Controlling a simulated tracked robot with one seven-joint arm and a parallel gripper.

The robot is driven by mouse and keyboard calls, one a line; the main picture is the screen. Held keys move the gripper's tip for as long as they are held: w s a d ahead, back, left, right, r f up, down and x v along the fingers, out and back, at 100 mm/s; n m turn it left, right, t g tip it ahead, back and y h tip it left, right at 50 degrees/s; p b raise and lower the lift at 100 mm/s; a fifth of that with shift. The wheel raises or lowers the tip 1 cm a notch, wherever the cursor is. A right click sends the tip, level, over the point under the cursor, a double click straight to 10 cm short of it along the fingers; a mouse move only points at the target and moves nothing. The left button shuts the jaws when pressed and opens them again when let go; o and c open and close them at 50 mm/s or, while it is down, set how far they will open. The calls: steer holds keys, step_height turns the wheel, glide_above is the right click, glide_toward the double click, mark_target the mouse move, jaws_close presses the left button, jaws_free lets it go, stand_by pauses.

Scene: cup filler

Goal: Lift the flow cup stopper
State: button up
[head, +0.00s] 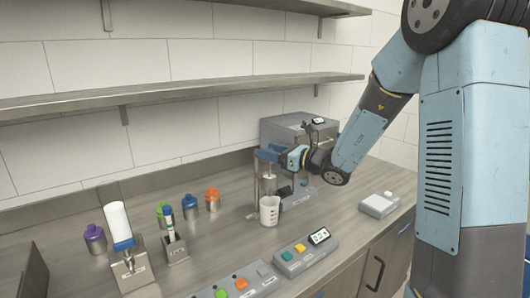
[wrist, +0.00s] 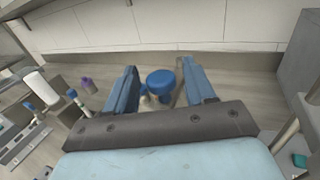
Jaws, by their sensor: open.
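In the wrist view, the stopper shows as a round blue knob (wrist: 161,80) between the two blue fingers of my gripper (wrist: 158,70). The fingers are apart, with a gap visible on each side of the knob. In the head view, my gripper (head: 270,154) is above the metal flow cup (head: 268,186), at the front of the grey machine (head: 285,130). There my fingers hide most of the stopper. A white beaker (head: 269,212) stands under the flow cup.
Two shelves (head: 180,98) run along the wall behind. Several capped bottles (head: 190,207) and a white-tubed stand (head: 122,232) are to the left. Button boxes (head: 305,252) lie in front.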

steer(key=shift+w+a, duration=0.2)
steer(key=shift+a, duration=0.15)
jaws_close()
stand_by(0.4)
